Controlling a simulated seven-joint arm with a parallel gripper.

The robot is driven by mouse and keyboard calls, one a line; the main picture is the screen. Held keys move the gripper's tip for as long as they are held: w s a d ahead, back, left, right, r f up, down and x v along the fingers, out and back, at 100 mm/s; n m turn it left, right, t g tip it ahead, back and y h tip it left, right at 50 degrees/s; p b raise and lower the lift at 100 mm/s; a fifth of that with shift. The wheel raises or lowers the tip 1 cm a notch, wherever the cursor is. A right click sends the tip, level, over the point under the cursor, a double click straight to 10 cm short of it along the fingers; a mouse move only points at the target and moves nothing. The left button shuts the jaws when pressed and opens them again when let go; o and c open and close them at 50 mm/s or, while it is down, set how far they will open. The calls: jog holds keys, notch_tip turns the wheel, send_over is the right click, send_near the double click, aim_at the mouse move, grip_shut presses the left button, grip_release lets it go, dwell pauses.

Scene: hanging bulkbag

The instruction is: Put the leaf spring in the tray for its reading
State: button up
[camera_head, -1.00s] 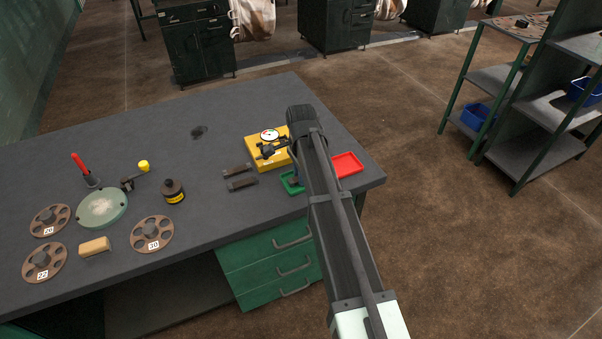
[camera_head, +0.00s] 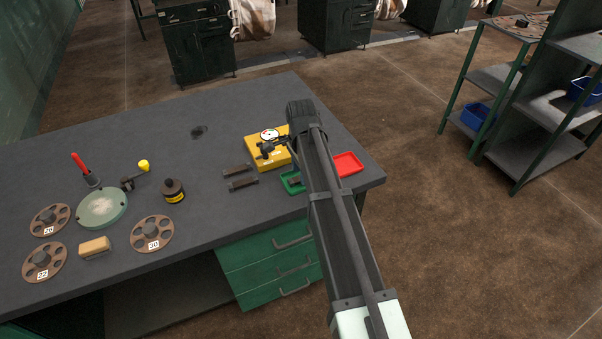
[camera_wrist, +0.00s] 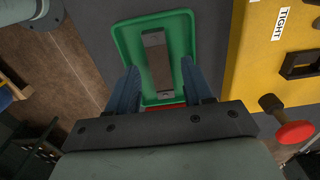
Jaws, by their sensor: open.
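The green tray (camera_head: 288,187) is at the right end of the bench, beside the yellow gauge box. In the wrist view the green tray (camera_wrist: 124,48) fills the upper middle. A dark flat leaf spring (camera_wrist: 157,60) with a small hole near each end lies in it, lengthwise. My gripper (camera_wrist: 159,70) is open, with its blue fingers apart on either side of the spring and no visible contact. In the head view my arm partly hides the tray. A red tray (camera_head: 348,163) stands right of my arm. The gauge (camera_head: 269,135) has a round dial.
Two dark flat bars (camera_head: 241,183) lie left of the yellow box (camera_head: 268,160), which carries a "TIGHT" label (camera_wrist: 282,22) and a red knob (camera_wrist: 294,133). The bench middle is mostly clear.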

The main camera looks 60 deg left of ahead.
notch_tip(320, 180, up, 11)
dwell(0.4)
jog(key=shift+f, duration=0.1)
dwell(0.4)
